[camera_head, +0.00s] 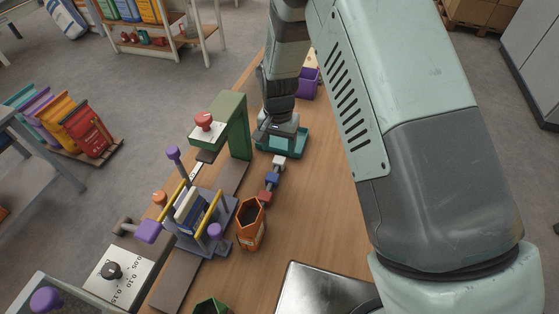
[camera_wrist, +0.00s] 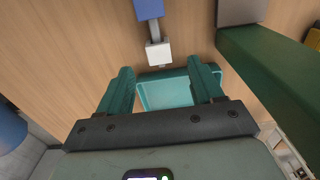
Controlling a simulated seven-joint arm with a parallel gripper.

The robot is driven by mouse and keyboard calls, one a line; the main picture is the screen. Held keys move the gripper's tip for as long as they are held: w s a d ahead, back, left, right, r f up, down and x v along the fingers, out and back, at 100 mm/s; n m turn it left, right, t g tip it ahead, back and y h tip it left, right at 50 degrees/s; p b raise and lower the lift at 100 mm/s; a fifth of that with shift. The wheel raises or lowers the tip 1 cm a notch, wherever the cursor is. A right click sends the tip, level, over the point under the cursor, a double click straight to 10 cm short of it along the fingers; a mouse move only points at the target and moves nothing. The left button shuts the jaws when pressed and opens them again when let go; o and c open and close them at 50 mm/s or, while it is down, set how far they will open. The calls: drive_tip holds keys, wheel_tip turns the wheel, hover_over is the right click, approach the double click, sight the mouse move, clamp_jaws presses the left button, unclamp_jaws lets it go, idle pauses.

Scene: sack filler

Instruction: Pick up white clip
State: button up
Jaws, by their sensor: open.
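The white clip (camera_head: 279,161) lies on the wooden bench, at the end of a short row with a blue clip (camera_head: 272,179) and a red clip (camera_head: 265,195). In the wrist view the white clip (camera_wrist: 158,53) is just beyond my fingertips, roughly centred between them, with the blue clip (camera_wrist: 149,9) behind it. My gripper (camera_wrist: 162,72) is open and empty, with its two green fingers spread above the teal tray (camera_wrist: 165,92). In the head view my gripper (camera_head: 279,137) points down over the tray (camera_head: 302,145); its fingertips are hard to make out there.
A green press frame (camera_head: 234,128) with a red knob stands close left of my gripper. A metal plate (camera_head: 322,292) lies at the front. Bench right of the clips is clear.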

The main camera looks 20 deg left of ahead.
sight(279, 160)
drive_tip(key=shift+d+f, duration=0.1)
drive_tip(key=shift+f, duration=3)
drive_tip(key=c, duration=1)
